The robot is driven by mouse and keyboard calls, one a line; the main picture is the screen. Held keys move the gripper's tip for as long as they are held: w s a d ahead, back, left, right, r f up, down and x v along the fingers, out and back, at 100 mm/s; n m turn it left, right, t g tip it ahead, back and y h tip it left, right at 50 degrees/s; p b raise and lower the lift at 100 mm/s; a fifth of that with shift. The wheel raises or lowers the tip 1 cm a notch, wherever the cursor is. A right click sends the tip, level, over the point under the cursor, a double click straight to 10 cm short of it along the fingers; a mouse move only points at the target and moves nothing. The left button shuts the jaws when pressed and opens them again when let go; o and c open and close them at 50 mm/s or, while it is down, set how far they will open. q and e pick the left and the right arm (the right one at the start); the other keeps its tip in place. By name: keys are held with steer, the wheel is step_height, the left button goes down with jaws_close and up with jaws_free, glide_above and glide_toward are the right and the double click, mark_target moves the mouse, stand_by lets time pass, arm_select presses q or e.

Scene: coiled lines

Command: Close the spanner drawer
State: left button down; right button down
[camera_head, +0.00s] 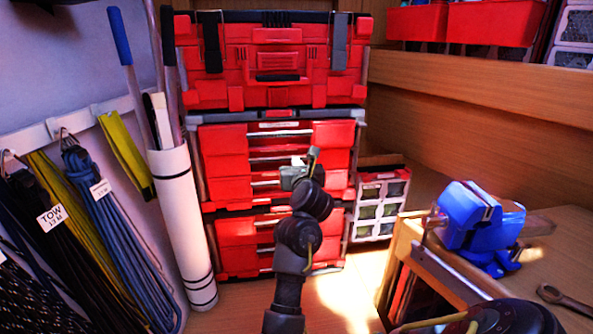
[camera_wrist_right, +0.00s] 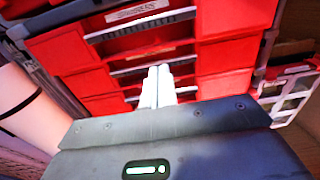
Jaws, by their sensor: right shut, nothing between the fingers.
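The red drawer unit (camera_head: 222,150) stands in the middle of the head view, with several drawers fronted by grey bar handles. Its upper drawer, the spanner drawer (camera_head: 335,133), bears a white label that seems to read "spanners"; the drawer front also shows at the top of the right wrist view (camera_wrist_right: 232,20). How far it stands out is hard to tell. My right gripper (camera_head: 299,160) is shut and empty in front of the drawers. In the right wrist view its pale fingertips (camera_wrist_right: 158,70) lie together, below the labelled handle in the picture; contact cannot be told. My left gripper is not in view.
A red toolbox (camera_head: 300,92) sits on top of the unit. A white tube (camera_head: 181,220) with poles stands close on its left, near hanging ropes (camera_head: 100,200). A small organiser case (camera_head: 378,205) stands right of it. A bench with a blue vise (camera_head: 478,215) is at right.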

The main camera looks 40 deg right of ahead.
step_height(320, 180, up, 4)
steer(key=w+p, duration=0.2)
steer(key=p, duration=0.4)
steer(key=n+g+h+p, duration=0.6)
steer(key=n+g+h, duration=0.25)
steer(key=g, duration=0.25)
glide_toward(339, 144)
steer(key=s+d, duration=0.2)
steer(key=d, duration=0.2)
steer(key=shift+w+d+r+n, duration=0.15)
steer(key=shift+w+d, duration=0.15)
steer(key=shift+w, duration=0.3)
steer(key=shift+w+d+f+n, duration=0.1)
steer(key=shift+w+d, duration=0.2)
steer(key=shift+w, duration=0.25)
steer(key=shift+w+d+p, duration=0.35)
steer(key=shift+w+p, duration=0.05)
steer(key=shift+w, duration=0.15)
